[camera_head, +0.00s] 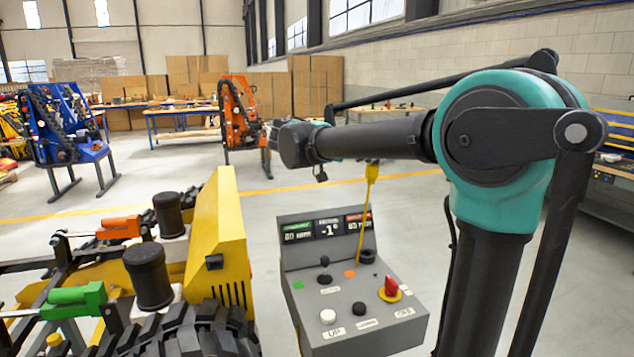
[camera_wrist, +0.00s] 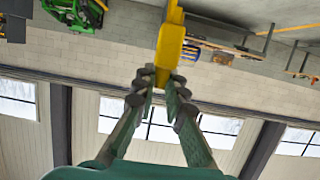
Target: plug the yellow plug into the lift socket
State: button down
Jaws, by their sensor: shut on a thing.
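My gripper (camera_wrist: 163,84) is shut on the yellow plug (camera_wrist: 171,42), whose body runs up out of the top of the wrist view. In the head view the yellow plug (camera_head: 372,172) shows just below my forearm, above the back of the grey control console (camera_head: 345,340). A thin yellow strand runs down from it toward the console's top. My gripper's jaws are hidden behind my forearm there. The console top has dark round fittings (camera_head: 368,256); I cannot tell which is the lift socket, as no such label is readable.
A red knob (camera_head: 390,288) and a white button (camera_head: 328,316) stand on the console, below a display panel (camera_head: 327,228). A yellow tracked carrier (camera_head: 225,245) stands close on the left. Blue (camera_head: 72,125) and orange (camera_head: 238,115) machines stand farther back. Open floor lies between.

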jog(key=shift+r, duration=2)
